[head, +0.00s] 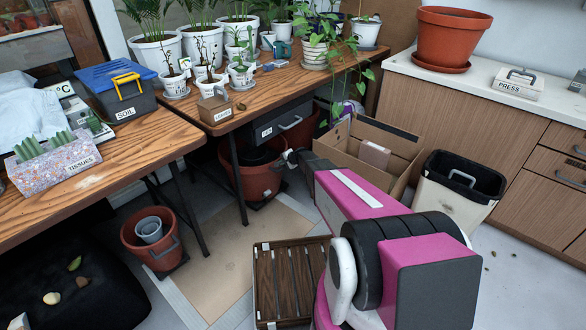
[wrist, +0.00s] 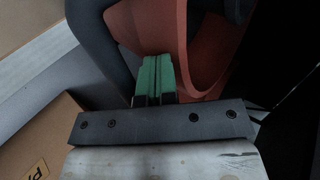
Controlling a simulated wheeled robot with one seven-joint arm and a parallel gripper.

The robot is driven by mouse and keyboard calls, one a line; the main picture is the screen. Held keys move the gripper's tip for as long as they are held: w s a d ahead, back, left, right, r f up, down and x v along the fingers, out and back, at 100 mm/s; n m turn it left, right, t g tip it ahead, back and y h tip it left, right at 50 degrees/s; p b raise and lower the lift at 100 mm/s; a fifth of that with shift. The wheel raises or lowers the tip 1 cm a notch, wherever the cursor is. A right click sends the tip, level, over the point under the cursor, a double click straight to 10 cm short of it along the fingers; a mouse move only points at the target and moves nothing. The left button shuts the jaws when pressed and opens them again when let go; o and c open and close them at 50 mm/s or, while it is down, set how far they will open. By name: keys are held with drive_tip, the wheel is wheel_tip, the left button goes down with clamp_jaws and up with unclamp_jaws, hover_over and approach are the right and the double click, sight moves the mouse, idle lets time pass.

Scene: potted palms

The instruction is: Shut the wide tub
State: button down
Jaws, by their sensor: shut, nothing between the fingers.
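The terracotta tub (head: 262,180) stands on the floor under the wooden table, with dark material in its mouth. I take it for the wide tub; no name on it is readable. My gripper (head: 289,157) is at its right side in the head view, small and partly hidden by my arm. In the wrist view the green fingertips (wrist: 155,72) are together and empty, in front of a terracotta wall (wrist: 195,60). A dark grey curved part (wrist: 95,45) shows beside them. Whether the fingers touch the tub cannot be told.
A grey drawer (head: 283,123) hangs under the tabletop above the tub. An open cardboard box (head: 402,152) and a bin (head: 457,190) stand to the right. A slatted crate (head: 290,282) and a small terracotta bucket (head: 165,258) stand in front. Bare floor matting (head: 222,262) lies between.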

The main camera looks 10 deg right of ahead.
drive_tip(key=w+a, duration=0.4)
drive_tip(key=w, duration=0.1)
drive_tip(key=shift+w+a, duration=0.15)
drive_tip(key=shift+a, duration=0.05)
drive_tip(key=shift+w+a, duration=0.1)
drive_tip(key=shift+w, duration=0.05)
drive_tip(key=shift+r, duration=0.1)
drive_tip(key=v, duration=1.1)
drive_tip(key=shift+s+a+f, duration=0.1)
drive_tip(key=shift+s+f, duration=0.15)
drive_tip(key=shift+s, duration=0.15)
drive_tip(key=s+d+r+n+g+h, duration=0.2)
drive_tip(key=s+r, duration=0.3)
drive_tip(key=s, duration=0.9)
drive_tip(key=s+d+r+n+g+h, duration=0.2)
drive_tip(key=s+d+r+n+g, duration=0.1)
drive_tip(key=s, duration=1.1)
drive_tip(key=s+d+r+n+g+h, duration=0.2)
drive_tip(key=s+r, duration=0.5)
drive_tip(key=s, duration=0.7)
drive_tip(key=d+n, duration=0.1)
drive_tip(key=n, duration=0.1)
drive_tip(key=shift+d+r+n+g+h, duration=0.3)
drive_tip(key=shift+n+g+h, duration=0.1)
